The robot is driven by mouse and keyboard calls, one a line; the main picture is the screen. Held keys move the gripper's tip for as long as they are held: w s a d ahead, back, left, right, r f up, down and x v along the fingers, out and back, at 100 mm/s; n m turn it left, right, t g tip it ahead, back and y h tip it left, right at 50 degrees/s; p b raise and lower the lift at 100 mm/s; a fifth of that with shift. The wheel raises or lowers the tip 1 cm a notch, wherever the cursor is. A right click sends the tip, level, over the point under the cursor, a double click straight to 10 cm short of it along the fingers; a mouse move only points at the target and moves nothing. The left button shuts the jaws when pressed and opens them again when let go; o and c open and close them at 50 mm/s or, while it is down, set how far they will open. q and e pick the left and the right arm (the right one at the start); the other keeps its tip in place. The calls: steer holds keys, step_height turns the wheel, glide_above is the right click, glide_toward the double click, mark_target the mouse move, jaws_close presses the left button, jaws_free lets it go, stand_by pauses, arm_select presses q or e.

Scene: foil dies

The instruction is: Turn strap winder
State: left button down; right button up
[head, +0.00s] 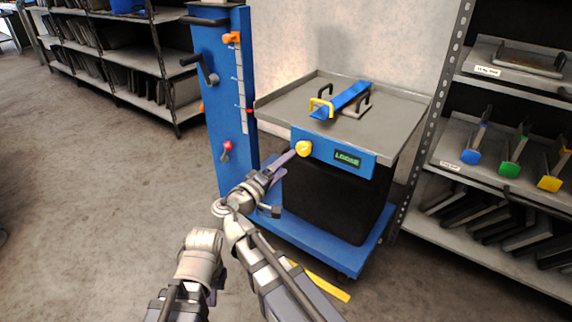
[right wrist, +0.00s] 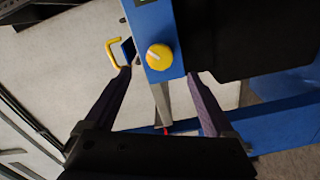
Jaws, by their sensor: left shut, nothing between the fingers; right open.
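The strap winder is a round yellow knob (head: 304,148) on the blue front panel (head: 322,154) of a cart. A green display (head: 347,159) beside it reads "LOOSE". My right gripper (head: 284,166) is at the knob's lower left in the head view, open and empty. In the right wrist view the knob (right wrist: 159,57) shows between the two spread fingers (right wrist: 160,74), just beyond their tips; contact cannot be told. A blue strap (head: 346,97) with a yellow handle lies on the tray. My left gripper (head: 214,293) is low, shut and empty, partly hidden by its arm.
The grey tray (head: 384,132) tops the cart, above a black body (head: 330,203). A blue column (head: 217,97) with levers stands at the cart's left. Shelves (head: 470,193) with coloured-handled tools stand close on the right. The floor at left is clear.

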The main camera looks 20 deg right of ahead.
mark_target(302, 150)
steer(key=shift+w+d+m, duration=0.9)
steer(key=shift+d+m, duration=0.1)
steer(key=shift+d, duration=0.15)
steer(key=shift+w+d+m, duration=0.9)
steer(key=shift+d+m, duration=0.1)
steer(key=shift+d, duration=0.15)
steer(key=shift+w+d+m, duration=0.9)
steer(key=shift+d+m, duration=0.1)
steer(key=shift+d, duration=0.15)
steer(key=shift+c, duration=0.4)
steer(key=c, duration=1.3)
